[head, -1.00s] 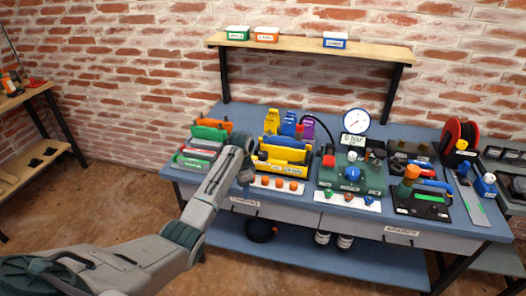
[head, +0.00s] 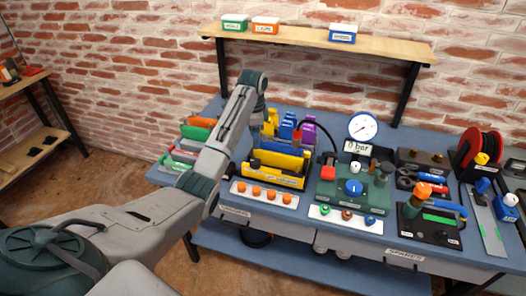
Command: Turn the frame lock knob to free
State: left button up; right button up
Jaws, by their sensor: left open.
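A green test unit (head: 338,192) stands mid-bench, with a blue knob (head: 354,187) on its front, a red block (head: 328,172) at its left and a round white gauge (head: 362,127) above a "0 bar" display (head: 360,147). Small blue, red and green knobs sit on a white strip (head: 343,220) before it. I cannot tell which knob is the frame lock knob; no label for it is readable. My left gripper (head: 256,135) points down above the yellow holder, left of the unit, apart from its knobs. It is open; its fingertips are small and partly hidden. My right gripper is not in view.
A yellow holder (head: 272,178) and a strip with orange knobs (head: 262,195) lie left of the unit. An orange-topped tool (head: 419,195) stands on a black plate at right, near a red reel (head: 478,148). A shelf (head: 300,42) with boxes spans above the back.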

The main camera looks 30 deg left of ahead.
aim_at(255, 161)
pick_arm(q)
notch_tip(255, 161, down, 3)
jog(key=shift+s+r+b, duration=0.1)
jog(key=shift+b, duration=0.35)
jog(key=shift+s+f+p, duration=0.15)
jog(key=shift+f+p, duration=0.2)
jog(key=shift+f, duration=0.25)
jog(key=shift+s+f+p, duration=0.15)
jog(key=shift+f+p, duration=0.2)
jog(key=shift+f, duration=0.2)
jog(key=f, duration=0.3)
jog(key=f+p, duration=0.1)
jog(key=shift+w+d+f, duration=0.1)
jog(key=shift+w+f, duration=0.05)
jog(key=shift+w, duration=0.1)
jog(key=shift+s+f, duration=0.1)
jog(key=shift+f, duration=0.5)
jog(key=shift+c, duration=1.3)
jog(key=c, duration=0.7)
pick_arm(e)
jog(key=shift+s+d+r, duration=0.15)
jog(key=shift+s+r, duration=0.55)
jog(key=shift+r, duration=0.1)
